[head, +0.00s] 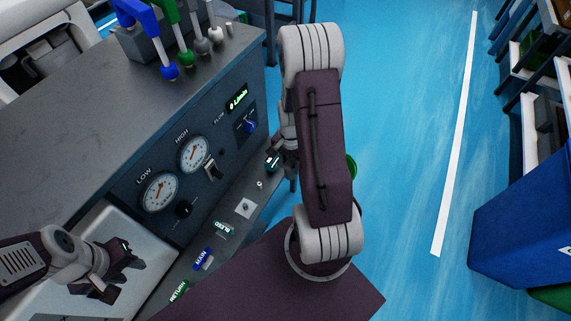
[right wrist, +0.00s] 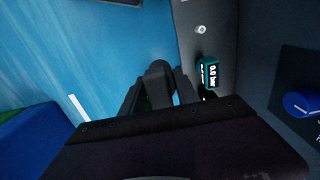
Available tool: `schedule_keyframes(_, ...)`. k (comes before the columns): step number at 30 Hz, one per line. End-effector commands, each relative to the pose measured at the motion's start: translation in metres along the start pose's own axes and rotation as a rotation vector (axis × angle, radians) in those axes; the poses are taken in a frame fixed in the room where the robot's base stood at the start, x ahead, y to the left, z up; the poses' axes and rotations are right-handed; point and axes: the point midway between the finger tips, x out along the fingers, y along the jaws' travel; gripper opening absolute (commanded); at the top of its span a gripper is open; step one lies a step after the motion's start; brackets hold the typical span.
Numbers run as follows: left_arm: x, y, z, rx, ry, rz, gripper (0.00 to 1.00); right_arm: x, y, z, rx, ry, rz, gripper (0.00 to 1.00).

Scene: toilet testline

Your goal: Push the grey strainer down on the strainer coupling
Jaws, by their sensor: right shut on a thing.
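My right gripper (right wrist: 158,98) is shut on a dark grey, round-ended part (right wrist: 158,74), which I take to be the grey strainer. In the head view my right arm mostly hides this gripper, beside the bench's right end. The wrist view shows the part over the blue floor, apart from the bench ledge. A small pale round fitting (right wrist: 201,29) sits on the ledge near the 0.0 bar display (right wrist: 209,73). I cannot tell whether it is the strainer coupling. My left gripper (head: 122,276) is open and empty, in front of the bench at lower left.
The bench front carries two gauges (head: 160,190), knobs and a flow display (head: 237,97). Coloured-handled tools (head: 171,72) stand on top.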

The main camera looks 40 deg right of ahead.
Motion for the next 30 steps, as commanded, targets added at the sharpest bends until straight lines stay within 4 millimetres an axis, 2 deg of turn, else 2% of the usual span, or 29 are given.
schedule_keyframes(30, -0.05, 0.001, -0.005, 0.0, 0.0, 0.0, 0.36, -0.05, -0.001, 0.0, 0.0, 0.0, 0.0, 0.0)
